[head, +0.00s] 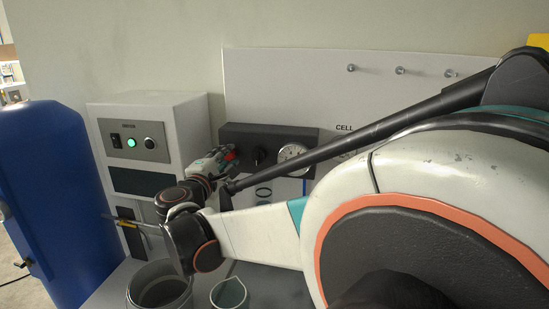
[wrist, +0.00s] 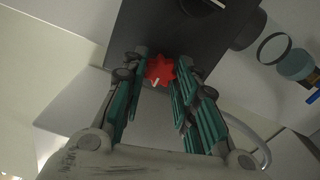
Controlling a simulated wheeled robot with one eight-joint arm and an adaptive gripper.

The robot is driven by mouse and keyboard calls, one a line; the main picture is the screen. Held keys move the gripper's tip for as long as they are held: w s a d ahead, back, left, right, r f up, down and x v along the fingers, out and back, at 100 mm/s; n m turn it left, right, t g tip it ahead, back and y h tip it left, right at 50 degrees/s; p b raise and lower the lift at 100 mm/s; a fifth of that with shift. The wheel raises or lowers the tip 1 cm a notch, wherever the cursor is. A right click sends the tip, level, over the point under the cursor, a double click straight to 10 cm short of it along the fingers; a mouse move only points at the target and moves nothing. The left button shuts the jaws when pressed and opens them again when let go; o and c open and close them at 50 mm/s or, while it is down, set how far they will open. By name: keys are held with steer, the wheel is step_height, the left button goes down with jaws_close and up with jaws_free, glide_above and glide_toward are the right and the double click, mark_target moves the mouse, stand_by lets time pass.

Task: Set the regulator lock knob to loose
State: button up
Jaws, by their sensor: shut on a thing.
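The red lobed knob (wrist: 160,70) sits on the dark regulator panel (wrist: 185,25) and has a small white mark on its face. A bit of its red also shows in the head view (head: 230,156), mostly hidden by my gripper. My gripper (wrist: 161,64) has its teal-padded fingers on both sides of the knob and is shut on it. In the head view my gripper (head: 222,158) reaches the left end of the panel. I cannot read any lock or loose label.
A black knob (head: 259,156) and a round gauge (head: 292,153) sit right of my gripper on the panel. A grey cabinet (head: 150,105) with a green light and a blue cylinder (head: 50,190) stand left. Two open containers (head: 158,285) (head: 230,292) stand below my arm.

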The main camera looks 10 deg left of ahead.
stand_by(0.5)
steer(key=o, duration=1.1)
steer(key=shift+a, duration=0.1)
steer(key=shift+c, duration=0.2)
steer(key=shift+s, duration=0.1)
steer(key=s, duration=0.7)
steer(key=shift+s, duration=0.35)
